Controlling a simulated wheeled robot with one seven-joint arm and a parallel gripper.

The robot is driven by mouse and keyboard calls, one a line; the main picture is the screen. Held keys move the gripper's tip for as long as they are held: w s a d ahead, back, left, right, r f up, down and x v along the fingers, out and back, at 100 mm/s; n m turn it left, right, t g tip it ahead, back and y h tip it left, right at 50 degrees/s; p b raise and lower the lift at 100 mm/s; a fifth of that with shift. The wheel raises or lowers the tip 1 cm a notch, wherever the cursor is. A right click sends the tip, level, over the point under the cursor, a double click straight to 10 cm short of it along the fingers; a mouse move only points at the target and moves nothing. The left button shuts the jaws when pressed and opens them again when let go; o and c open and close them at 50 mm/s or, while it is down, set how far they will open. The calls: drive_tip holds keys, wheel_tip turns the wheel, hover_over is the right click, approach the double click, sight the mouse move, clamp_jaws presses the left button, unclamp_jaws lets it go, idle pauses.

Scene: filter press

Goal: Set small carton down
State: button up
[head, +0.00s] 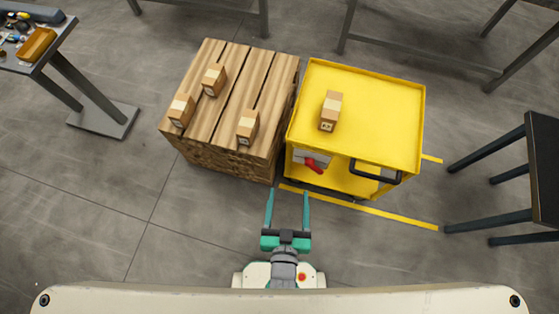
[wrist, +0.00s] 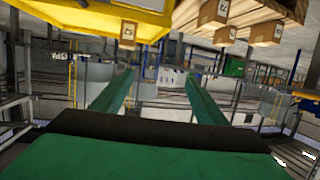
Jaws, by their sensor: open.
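One small carton (head: 331,111) stands on the top of the yellow cart (head: 385,110), left of its middle. Three more small cartons stand on the wooden pallet stack: one at the back (head: 214,80), one at the left (head: 181,111) and one near the front right (head: 248,127). My gripper (head: 287,192) is open and empty, over the floor in front of the cart and pallet stack. In the wrist view its two green fingers (wrist: 155,95) are spread with nothing between them.
The wooden pallet stack (head: 233,92) stands close beside the cart on the left. The cart has a black handle (head: 376,172) and a red object (head: 313,165) at its front. A dark table (head: 543,165) is at right, and a bench with tools (head: 35,40) at upper left. Floor between is clear.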

drive_tip(key=s+a+r+y, duration=0.1)
drive_tip(key=s+a+r, duration=0.1)
drive_tip(key=s+r, duration=0.4)
drive_tip(key=shift+s+a+r+n+t, duration=0.3)
drive_tip(key=shift+s+r+n, duration=0.1)
drive_tip(key=shift+s, duration=0.55)
